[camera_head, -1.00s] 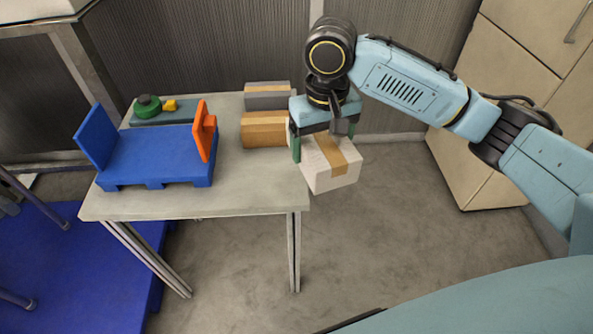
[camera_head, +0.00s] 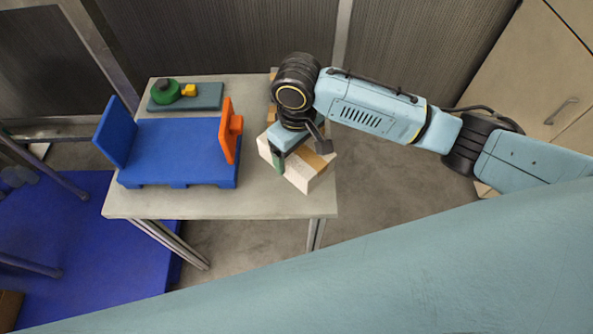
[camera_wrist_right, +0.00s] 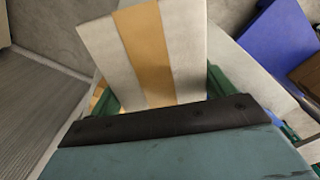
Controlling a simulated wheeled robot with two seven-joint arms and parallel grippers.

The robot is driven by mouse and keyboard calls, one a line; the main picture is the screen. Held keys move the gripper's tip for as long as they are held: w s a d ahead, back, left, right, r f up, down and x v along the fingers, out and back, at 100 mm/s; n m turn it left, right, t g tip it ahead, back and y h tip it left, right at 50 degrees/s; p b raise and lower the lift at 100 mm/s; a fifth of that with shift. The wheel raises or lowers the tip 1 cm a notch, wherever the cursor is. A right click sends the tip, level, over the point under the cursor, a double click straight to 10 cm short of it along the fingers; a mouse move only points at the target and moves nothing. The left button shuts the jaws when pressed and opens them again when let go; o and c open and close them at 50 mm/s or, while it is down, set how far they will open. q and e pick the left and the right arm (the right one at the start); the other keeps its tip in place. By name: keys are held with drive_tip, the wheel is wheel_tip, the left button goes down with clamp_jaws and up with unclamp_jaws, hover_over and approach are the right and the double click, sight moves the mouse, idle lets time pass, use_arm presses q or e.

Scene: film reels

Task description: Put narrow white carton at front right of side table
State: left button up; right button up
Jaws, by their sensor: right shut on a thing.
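The narrow white carton (camera_head: 309,176), with a tan tape band, is in my right gripper (camera_head: 292,163) over the right edge of the side table (camera_head: 215,204). It is turned at an angle to the table's edges. In the right wrist view the white carton (camera_wrist_right: 186,45) sits between the green fingers of my right gripper (camera_wrist_right: 160,88). I cannot tell whether the carton touches the tabletop. My left gripper is not in view.
A blue pallet-like stand (camera_head: 178,150) with an orange upright piece (camera_head: 229,135) fills the table's middle left. A green and yellow object (camera_head: 168,92) lies behind it. Brown cartons at the back right are mostly hidden by my arm. The front strip of tabletop is clear.

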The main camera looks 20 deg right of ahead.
wheel_tip(320, 180, down, 4)
drive_tip(key=shift+r+b, duration=0.1)
drive_tip(key=shift+b, duration=0.2)
wheel_tip(320, 180, down, 5)
drive_tip(key=shift+w+r+b, duration=0.1)
drive_tip(key=shift+r+b, duration=0.05)
drive_tip(key=shift+b, duration=0.25)
drive_tip(key=shift+f, duration=0.45)
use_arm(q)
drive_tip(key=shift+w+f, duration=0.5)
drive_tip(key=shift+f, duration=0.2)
use_arm(e)
drive_tip(key=o, duration=1.1)
drive_tip(key=shift+o, duration=0.2)
wheel_tip(320, 180, up, 12)
drive_tip(key=shift+r+p, duration=0.1)
drive_tip(key=shift+p, duration=0.8)
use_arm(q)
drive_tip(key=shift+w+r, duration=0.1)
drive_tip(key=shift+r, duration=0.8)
